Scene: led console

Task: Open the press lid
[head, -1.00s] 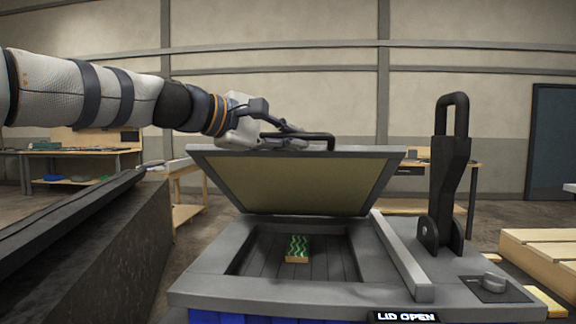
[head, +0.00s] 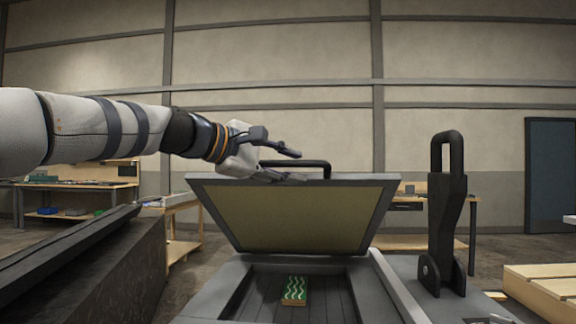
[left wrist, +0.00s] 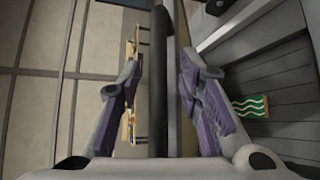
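The press lid (head: 300,215) is raised and tilted back, its yellowish underside facing me in the head view. Its black handle (head: 318,164) runs along the top edge. My left gripper (head: 300,167) is at the left part of the handle, one finger above it and one lower. In the left wrist view the handle (left wrist: 161,100) runs between the two spread fingers, with gaps on both sides. The gripper is open. The press body (head: 215,290) is grey, with a green wavy-patterned block (head: 294,291) in its recess; the block (left wrist: 250,106) also shows in the left wrist view. My right gripper is not in view.
A black upright lever (head: 447,215) stands right of the lid. A dark, long machine or conveyor (head: 90,265) is at the left. Wooden pallets (head: 545,285) lie at the right. Workbenches (head: 75,187) stand along the back.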

